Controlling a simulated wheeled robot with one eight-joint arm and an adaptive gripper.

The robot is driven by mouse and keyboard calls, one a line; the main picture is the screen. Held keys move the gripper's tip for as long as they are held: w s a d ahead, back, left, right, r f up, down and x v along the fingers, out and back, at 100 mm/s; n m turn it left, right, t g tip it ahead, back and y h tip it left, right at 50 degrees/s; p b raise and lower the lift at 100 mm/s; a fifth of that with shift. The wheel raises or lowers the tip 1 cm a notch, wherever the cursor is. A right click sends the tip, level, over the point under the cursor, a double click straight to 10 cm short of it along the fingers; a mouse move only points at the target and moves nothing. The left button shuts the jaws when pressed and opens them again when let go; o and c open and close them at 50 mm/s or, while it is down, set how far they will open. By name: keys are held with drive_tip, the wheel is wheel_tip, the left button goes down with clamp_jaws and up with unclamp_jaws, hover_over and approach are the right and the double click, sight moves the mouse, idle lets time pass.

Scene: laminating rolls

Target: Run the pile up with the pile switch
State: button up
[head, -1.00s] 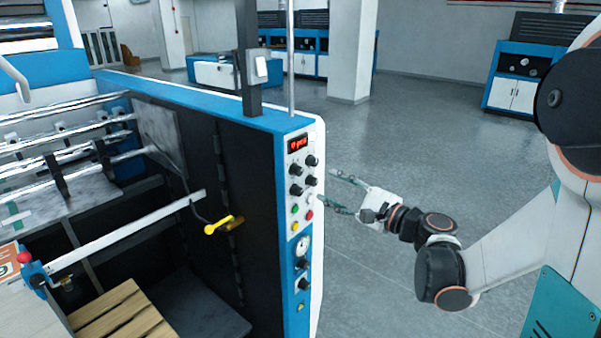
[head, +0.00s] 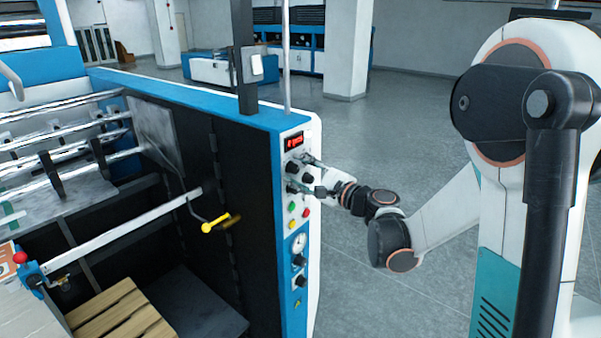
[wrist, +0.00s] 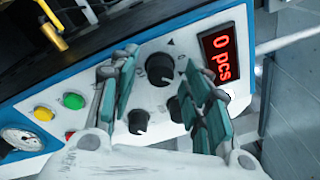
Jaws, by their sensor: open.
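The control panel (head: 296,210) on the machine's blue and white end post carries several black knobs. In the wrist view a large black knob (wrist: 160,68) with a small triangle mark beside it lies between and just beyond my open fingertips; which knob is the pile switch I cannot read. It also shows in the head view (head: 293,168). My gripper (wrist: 160,88) is open and empty, its fingers either side of that knob, contact not clear. In the head view my gripper (head: 298,174) is at the panel's upper part. A second knob (wrist: 138,121) sits lower, and a third is partly hidden by a finger.
A red display (wrist: 219,54) reads "0 pcs". Green (wrist: 73,101), yellow (wrist: 43,113) and red buttons and a gauge (wrist: 20,138) sit beside the knobs. A yellow-handled crank (head: 215,225) projects inside the machine. A wooden pallet (head: 120,312) lies below. The floor right of the panel is clear.

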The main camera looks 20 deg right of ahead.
clamp_jaws()
drive_tip(key=shift+f+n, duration=0.1)
drive_tip(key=shift+n, duration=0.2)
drive_tip(key=n+b, duration=0.3)
drive_tip(key=shift+f, duration=0.1)
drive_tip(key=n+y+b, duration=0.1)
drive_tip(key=n+b, duration=0.1)
drive_tip(key=n, duration=0.3)
drive_tip(key=shift+n, duration=0.4)
unclamp_jaws()
